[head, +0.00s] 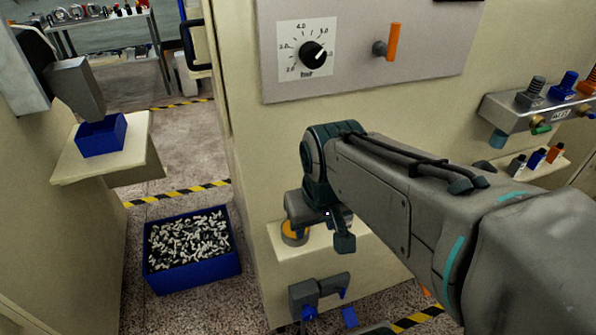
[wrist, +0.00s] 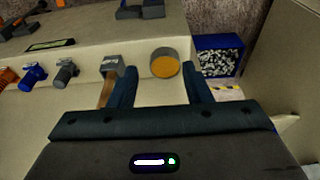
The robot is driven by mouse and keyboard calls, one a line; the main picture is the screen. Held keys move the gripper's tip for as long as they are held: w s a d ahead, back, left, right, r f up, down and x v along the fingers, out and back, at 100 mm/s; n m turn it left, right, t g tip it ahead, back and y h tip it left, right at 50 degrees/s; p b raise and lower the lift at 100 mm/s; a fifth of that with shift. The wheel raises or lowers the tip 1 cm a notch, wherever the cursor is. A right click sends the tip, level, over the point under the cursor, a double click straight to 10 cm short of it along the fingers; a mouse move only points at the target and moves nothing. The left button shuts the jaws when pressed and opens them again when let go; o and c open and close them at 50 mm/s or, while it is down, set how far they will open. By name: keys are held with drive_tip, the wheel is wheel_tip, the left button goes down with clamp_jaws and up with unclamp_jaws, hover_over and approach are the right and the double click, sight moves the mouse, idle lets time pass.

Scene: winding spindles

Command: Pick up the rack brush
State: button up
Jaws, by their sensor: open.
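The likely rack brush (wrist: 110,64) is a grey block with a brown part below it, on the pale shelf in the wrist view. It lies just left of my left-hand finger, which partly covers it; I cannot make out its full shape. In the head view my arm seems to hide it. My gripper (wrist: 160,82) is open and empty, its fingers apart above the shelf. A round tin with an orange top (wrist: 164,66) shows between the fingertips; it also shows in the head view (head: 294,233) beside my gripper (head: 325,230).
Grey, blue (wrist: 31,76) and orange small pieces stand left of the brush in the wrist view. A blue bin of white parts (head: 160,279) is on the floor. A dial panel (head: 350,80) is above my arm. A dark fixture (head: 318,290) is below the shelf.

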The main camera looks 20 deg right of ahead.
drive_tip(key=w+d+r+n+g+p, duration=0.25)
drive_tip(key=w+d+r, duration=0.45)
drive_tip(key=w+d, duration=0.4)
drive_tip(key=shift+m, duration=0.35)
drive_tip(key=f, duration=1.3)
drive_tip(key=shift+d+f, duration=0.3)
clamp_jaws()
